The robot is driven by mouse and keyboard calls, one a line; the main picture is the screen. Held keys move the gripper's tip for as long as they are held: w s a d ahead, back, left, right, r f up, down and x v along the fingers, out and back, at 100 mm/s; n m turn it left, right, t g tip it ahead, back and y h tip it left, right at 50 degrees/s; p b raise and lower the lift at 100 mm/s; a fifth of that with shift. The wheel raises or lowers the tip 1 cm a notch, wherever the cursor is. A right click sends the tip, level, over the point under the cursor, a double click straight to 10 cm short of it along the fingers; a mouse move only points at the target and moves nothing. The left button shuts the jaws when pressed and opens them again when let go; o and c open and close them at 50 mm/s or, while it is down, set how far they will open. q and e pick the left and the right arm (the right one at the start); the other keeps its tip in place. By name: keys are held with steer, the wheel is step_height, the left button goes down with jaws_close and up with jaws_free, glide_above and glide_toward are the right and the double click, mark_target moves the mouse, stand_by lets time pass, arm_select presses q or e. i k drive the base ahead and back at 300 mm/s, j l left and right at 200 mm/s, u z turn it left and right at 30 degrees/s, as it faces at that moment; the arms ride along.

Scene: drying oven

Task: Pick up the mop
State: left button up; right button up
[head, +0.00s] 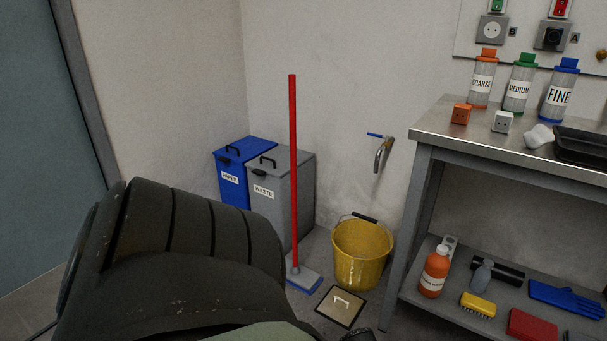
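The mop (293,165) stands upright on the floor, with a long red handle and a flat grey and blue head (304,281) at its foot. It stands in front of the grey waste bin and to the left of the yellow bucket. A large dark part of my own body fills the lower left of the head view and comes close to the mop head. Neither of my grippers can be made out, and nothing is seen holding the mop.
A blue paper bin (231,173) and a grey waste bin (283,199) stand by the wall. A yellow bucket (361,254) and a floor hatch (340,306) lie right of the mop. A metal workbench (465,145) with bottles stands at the right. A tap (381,152) sticks out of the wall.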

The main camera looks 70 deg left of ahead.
mark_target(306, 281)
steer(key=l+u, duration=0.1)
steer(key=u, duration=0.25)
steer(key=l+u, duration=0.1)
steer(key=u, duration=0.3)
steer(key=l+u, duration=0.1)
steer(key=u, duration=0.25)
